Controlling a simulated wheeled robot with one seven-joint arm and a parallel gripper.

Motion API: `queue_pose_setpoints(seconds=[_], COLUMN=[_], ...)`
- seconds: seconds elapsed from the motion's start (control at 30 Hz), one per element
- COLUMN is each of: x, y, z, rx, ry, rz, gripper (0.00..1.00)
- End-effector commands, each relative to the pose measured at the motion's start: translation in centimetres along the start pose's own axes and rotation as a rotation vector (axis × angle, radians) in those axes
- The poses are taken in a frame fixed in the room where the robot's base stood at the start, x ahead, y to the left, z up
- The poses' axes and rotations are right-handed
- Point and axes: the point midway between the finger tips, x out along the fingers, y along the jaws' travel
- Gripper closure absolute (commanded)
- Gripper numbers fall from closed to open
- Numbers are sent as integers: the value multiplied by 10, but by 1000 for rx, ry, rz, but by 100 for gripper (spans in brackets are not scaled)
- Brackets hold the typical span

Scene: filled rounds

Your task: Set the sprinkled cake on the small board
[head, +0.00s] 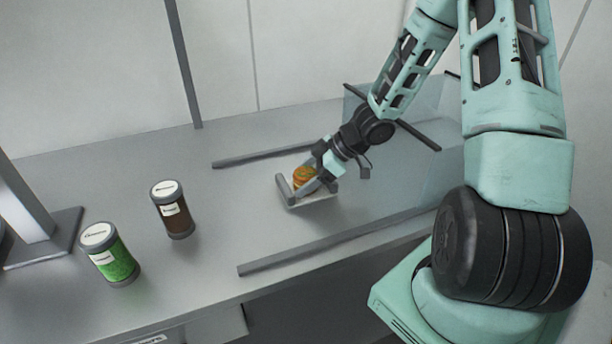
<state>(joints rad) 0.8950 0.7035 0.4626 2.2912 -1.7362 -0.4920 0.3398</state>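The cake (302,177) is a small round orange-brown piece in the middle of the counter; its sprinkles are too small to make out clearly. It is at the small pale board (322,200), which has dark grey raised ends. My gripper (309,176) reaches down from the upper right, with its fingers around the cake. The fingers and wrist hide part of the cake and board. I cannot tell whether the fingers press on the cake or stand slightly apart, nor whether the cake's underside touches the board.
A brown-filled jar (173,210) and a green-filled jar (110,254) stand on the left. Grey rails lie behind (262,156) and in front (335,242) of the board. A clear panel (405,175) is on the right. The counter (225,235) between jars and board is clear.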

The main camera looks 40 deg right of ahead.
Motion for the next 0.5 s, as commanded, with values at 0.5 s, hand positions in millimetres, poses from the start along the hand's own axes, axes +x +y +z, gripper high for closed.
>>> queue_pose_setpoints(seconds=[0.5], x=[-41], y=[1], z=[-4], rx=[-2], ry=[-1], rz=[3], gripper=[23])
